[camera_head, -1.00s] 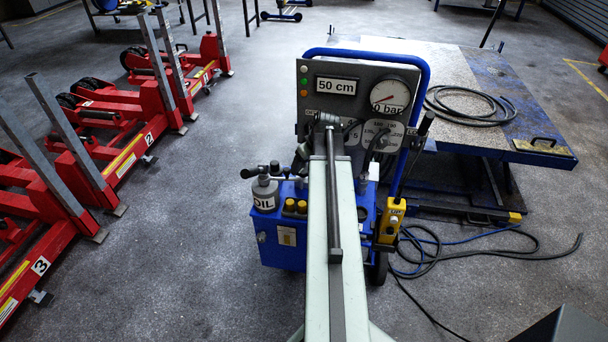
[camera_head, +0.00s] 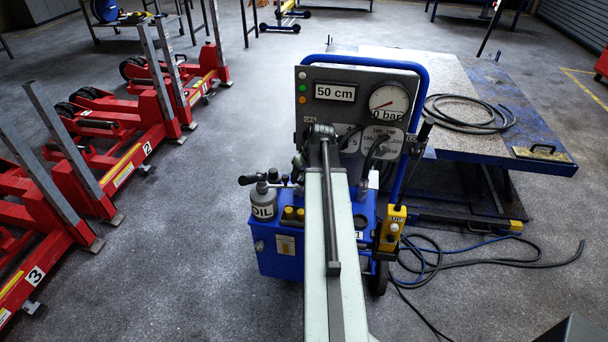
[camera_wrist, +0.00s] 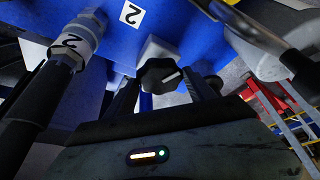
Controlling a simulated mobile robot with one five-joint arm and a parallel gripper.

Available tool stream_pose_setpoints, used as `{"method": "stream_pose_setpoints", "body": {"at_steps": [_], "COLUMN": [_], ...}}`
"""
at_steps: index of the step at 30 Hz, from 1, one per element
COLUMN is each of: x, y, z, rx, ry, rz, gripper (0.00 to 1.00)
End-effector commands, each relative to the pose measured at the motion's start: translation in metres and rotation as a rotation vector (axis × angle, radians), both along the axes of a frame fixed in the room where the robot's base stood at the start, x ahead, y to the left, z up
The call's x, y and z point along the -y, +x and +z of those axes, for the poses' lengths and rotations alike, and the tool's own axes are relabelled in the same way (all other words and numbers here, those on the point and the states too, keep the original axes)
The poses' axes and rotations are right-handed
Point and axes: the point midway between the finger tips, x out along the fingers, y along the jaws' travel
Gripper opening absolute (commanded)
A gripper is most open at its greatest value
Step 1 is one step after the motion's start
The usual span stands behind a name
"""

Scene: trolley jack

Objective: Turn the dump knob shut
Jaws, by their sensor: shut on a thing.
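In the wrist view, a dark lobed knob (camera_wrist: 158,74) with a pale mark on its face sits between the two dark fingers of my gripper (camera_wrist: 163,83). My gripper is shut on this knob, which is in front of the blue power unit (camera_wrist: 190,22). The head view shows the blue unit (camera_head: 283,262) with its grey panel reading 50 cm and a gauge labelled 0 bar. There my pale arm hides the knob and my fingers.
In the wrist view, a hose fitting labelled 2 (camera_wrist: 75,40) is left of the knob and a metal cylinder (camera_wrist: 262,50) is right. An oil can (camera_head: 263,203) stands on the unit. Red jacks (camera_head: 130,165) line the left; a lift table (camera_head: 480,130) and loose hoses are right.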

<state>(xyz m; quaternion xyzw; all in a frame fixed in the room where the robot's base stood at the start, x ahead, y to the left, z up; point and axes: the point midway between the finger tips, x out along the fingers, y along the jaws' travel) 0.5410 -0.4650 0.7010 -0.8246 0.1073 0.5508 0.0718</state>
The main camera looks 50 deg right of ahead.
Motion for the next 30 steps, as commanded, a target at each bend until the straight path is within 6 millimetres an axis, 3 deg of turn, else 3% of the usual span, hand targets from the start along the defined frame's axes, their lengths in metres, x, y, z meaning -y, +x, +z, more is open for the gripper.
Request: {"method": "stream_pose_setpoints", "body": {"at_steps": [30], "x": [-0.0070], "y": [0.0078], "z": [0.0001], "rx": [-0.001], "ry": [-0.002], "rz": [-0.905], "gripper": [0.22]}}
